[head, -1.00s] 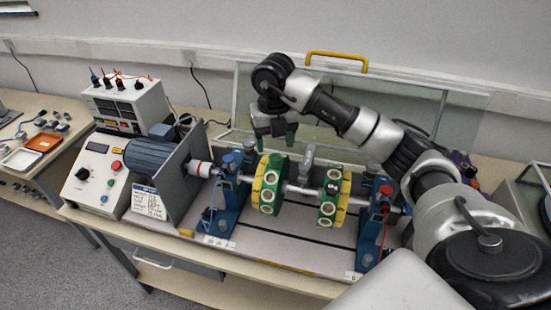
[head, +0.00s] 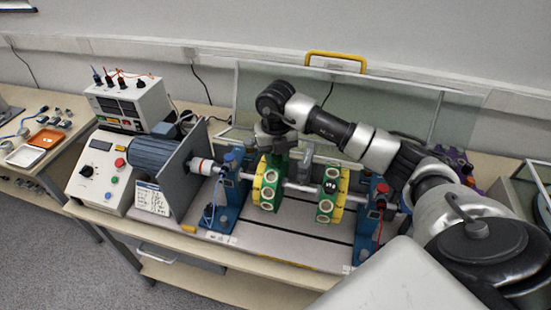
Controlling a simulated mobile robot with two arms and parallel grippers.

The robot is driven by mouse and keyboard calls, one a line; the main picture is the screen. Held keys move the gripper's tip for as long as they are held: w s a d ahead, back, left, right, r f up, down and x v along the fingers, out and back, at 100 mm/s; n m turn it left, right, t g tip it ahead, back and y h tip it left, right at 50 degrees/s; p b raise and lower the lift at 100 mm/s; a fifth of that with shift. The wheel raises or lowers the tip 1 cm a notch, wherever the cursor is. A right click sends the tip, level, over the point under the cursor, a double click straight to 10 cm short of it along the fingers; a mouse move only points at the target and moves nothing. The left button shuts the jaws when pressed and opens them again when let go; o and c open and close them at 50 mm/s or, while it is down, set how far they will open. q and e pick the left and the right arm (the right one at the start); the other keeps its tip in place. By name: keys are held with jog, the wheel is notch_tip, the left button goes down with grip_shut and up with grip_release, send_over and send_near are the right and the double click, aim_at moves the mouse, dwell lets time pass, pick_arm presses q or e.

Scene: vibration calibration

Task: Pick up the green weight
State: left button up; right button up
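My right gripper (head: 279,146) points down just above and behind the left green and yellow disc (head: 268,183) on the shaft. Its fingertips are small and partly hidden by the disc, so I cannot tell whether they are open or shut. A second green and yellow disc (head: 332,195) sits further right on the same shaft. Both discs have several pale round holes. I cannot make out a separate green weight; something dark green shows at the fingers, but I cannot tell if it is a held piece. My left gripper is not in view.
Blue bearing stands (head: 226,201) hold the shaft at both ends. A grey motor plate (head: 188,172) and control box (head: 101,175) stand to the left. A clear guard with a yellow handle (head: 335,60) is behind. An orange tray (head: 45,138) lies on the left bench.

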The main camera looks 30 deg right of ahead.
jog(key=shift+c, duration=1.1)
